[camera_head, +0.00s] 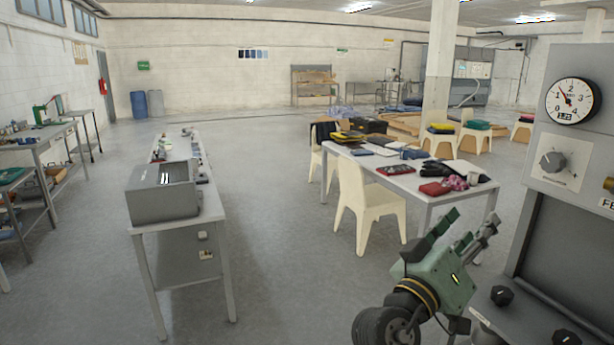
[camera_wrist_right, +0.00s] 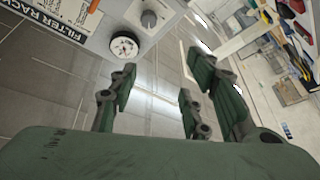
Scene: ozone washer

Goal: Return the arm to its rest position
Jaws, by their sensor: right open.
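My right gripper (camera_head: 462,228) is at the lower right of the head view, with its green fingers pointing up and to the right. It is in the air in front of the grey machine (camera_head: 573,235). In the right wrist view the fingers of the right gripper (camera_wrist_right: 160,100) are spread apart with nothing between them. The gauge also shows in the wrist view (camera_wrist_right: 124,46). My left gripper is in neither view.
A black knob (camera_head: 502,295) on the machine's lower ledge is close to the gripper. A white table (camera_head: 423,180) with cloths and a cream chair (camera_head: 365,205) stand behind it. A narrow table (camera_head: 180,228) carries a grey box (camera_head: 163,195).

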